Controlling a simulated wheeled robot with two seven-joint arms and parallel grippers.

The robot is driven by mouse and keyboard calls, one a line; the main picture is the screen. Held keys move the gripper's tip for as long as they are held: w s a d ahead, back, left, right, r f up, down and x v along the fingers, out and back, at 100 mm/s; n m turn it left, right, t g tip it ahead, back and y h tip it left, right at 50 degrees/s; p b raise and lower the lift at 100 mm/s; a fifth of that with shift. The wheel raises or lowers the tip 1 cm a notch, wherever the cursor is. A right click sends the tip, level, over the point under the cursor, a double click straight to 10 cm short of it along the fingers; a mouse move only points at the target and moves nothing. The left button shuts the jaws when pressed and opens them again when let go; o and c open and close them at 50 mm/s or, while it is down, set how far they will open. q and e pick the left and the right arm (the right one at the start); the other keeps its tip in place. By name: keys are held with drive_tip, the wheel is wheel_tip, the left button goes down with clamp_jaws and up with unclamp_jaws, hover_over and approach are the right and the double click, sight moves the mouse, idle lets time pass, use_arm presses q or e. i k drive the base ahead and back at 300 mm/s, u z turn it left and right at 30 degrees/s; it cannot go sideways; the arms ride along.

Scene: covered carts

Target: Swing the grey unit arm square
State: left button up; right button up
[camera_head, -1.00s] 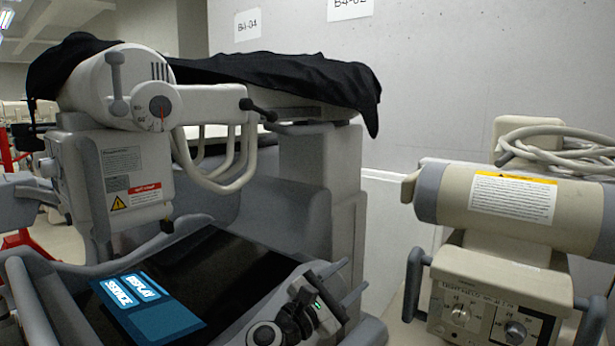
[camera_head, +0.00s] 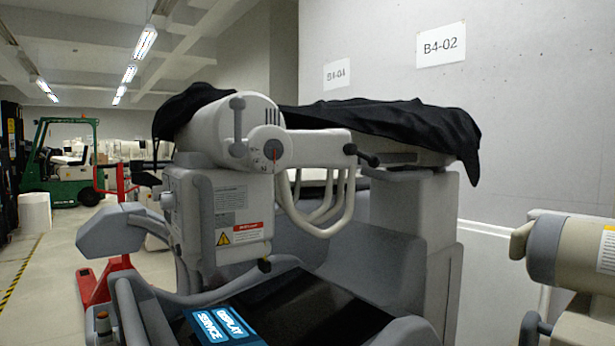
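The grey unit (camera_head: 400,260) stands in the middle of the head view, with a black cloth (camera_head: 390,122) draped over its top. Its pale grey arm (camera_head: 318,148) reaches right from a round joint with a dial, and ends in a dark knob (camera_head: 368,158). Looped cables hang below the arm. A boxy housing (camera_head: 218,215) with a warning label sits under the joint. A dark panel with a blue "SERVICE DISPLAY" screen (camera_head: 222,326) is at the bottom. Neither of my grippers shows in this view.
A beige unit (camera_head: 575,250) stands at the right edge. A grey wall with "B4-04" and "B4-02" signs (camera_head: 441,46) is behind. At left are a red pallet jack (camera_head: 108,275), a green forklift (camera_head: 62,165) and open floor (camera_head: 45,275) with a yellow-black line.

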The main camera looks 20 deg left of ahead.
sight(413, 135)
drive_tip(key=u, duration=3.15)
drive_tip(key=k, duration=1.3)
drive_tip(key=z, duration=1.45)
drive_tip(key=i, duration=0.4)
drive_tip(key=u, duration=0.25)
